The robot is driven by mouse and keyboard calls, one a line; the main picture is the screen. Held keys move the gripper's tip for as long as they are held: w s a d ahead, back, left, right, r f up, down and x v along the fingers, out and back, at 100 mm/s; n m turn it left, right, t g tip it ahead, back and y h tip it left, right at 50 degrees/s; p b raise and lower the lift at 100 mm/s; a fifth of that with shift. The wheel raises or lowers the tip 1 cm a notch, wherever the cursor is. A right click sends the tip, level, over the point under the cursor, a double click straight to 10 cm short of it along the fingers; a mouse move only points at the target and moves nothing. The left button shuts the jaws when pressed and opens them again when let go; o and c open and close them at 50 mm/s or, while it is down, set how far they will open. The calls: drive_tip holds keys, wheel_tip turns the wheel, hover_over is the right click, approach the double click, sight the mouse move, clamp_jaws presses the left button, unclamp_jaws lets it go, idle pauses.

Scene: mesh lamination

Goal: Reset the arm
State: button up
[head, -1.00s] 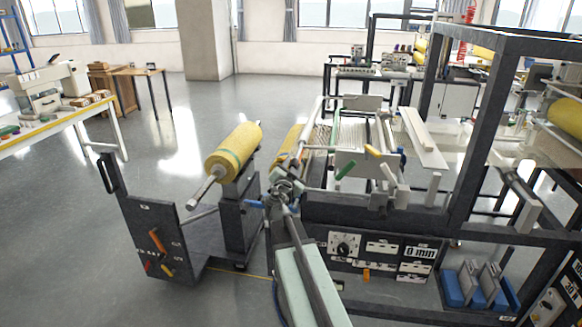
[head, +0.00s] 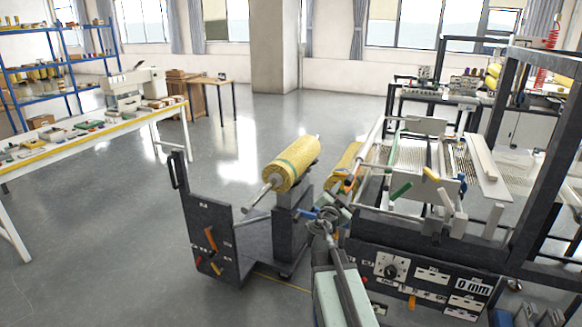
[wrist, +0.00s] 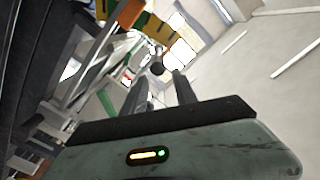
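My gripper (wrist: 160,84) shows in the wrist view. Its two dark fingers stand apart, with a gap between them and nothing held. A dark round knob shows beyond the fingertips. In the head view, my arm reaches up from the bottom middle, with its end in front of the lamination machine (head: 420,262), near the yellow mesh there. The fingers are too small to make out clearly in that view.
A dark cart (head: 215,245) carrying a yellow mesh roll (head: 292,163) stands just left of my arm. The machine's frame posts rise on the right. A white workbench (head: 75,146) and blue shelves (head: 65,68) are at the left. Open grey floor lies between.

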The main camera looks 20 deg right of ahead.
drive_tip(key=w+a+y, duration=0.1)
drive_tip(key=a, duration=0.4)
drive_tip(key=s+a+f+n+g+y, duration=0.1)
drive_tip(key=s+a+f+g, duration=0.2)
drive_tip(key=f, duration=0.2)
drive_tip(key=s+a+f+g+y+p, duration=0.1)
drive_tip(key=s+a+f+g+y, duration=0.15)
drive_tip(key=f, duration=0.35)
drive_tip(key=s+a+f+n+g+y, duration=0.1)
drive_tip(key=s+a+f+g, duration=0.15)
drive_tip(key=s+f, duration=0.2)
drive_tip(key=s+a+f+n+g+y, duration=0.5)
drive_tip(key=s+a+f+n+y, duration=0.1)
drive_tip(key=s+a+n, duration=0.5)
drive_tip(key=shift+s+a+f+n+g, duration=0.15)
drive_tip(key=shift+a+f+n+g, duration=0.3)
drive_tip(key=shift+a+n, duration=0.5)
drive_tip(key=shift+o, duration=0.3)
drive_tip(key=shift+a, duration=0.1)
